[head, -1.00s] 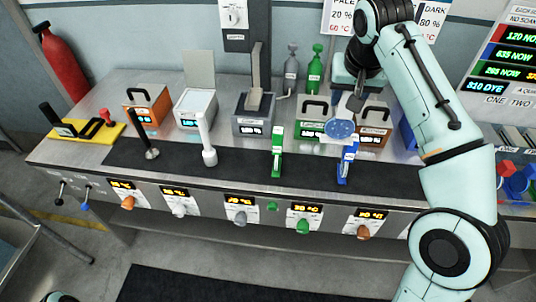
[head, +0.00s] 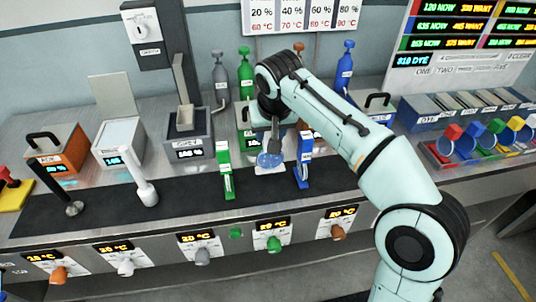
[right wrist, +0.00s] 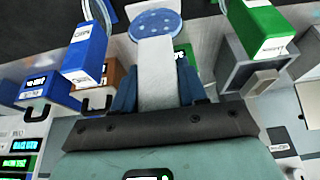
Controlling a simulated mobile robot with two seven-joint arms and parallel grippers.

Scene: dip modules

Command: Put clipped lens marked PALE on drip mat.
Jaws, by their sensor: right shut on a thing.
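The clipped lens is a speckled blue disc (head: 270,160) on a pale grey clip. It also shows at the top of the right wrist view (right wrist: 155,23). I cannot read PALE on it. My right gripper (head: 273,132) is shut on the pale clip (right wrist: 155,75), with its fingers on both sides. The lens hangs between a green upright holder (head: 225,170) and a blue upright holder (head: 303,168). A long black mat (head: 110,203) lies along the counter's front and may be the drip mat. I cannot tell whether the lens touches anything below. My left gripper is out of view.
Lidded bath boxes stand behind the mat: orange (head: 60,148), white (head: 120,142), grey (head: 187,138) and others partly behind my right arm. Several bottles (head: 245,70) stand at the back. Coloured cups (head: 490,140) stand in a rack at right.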

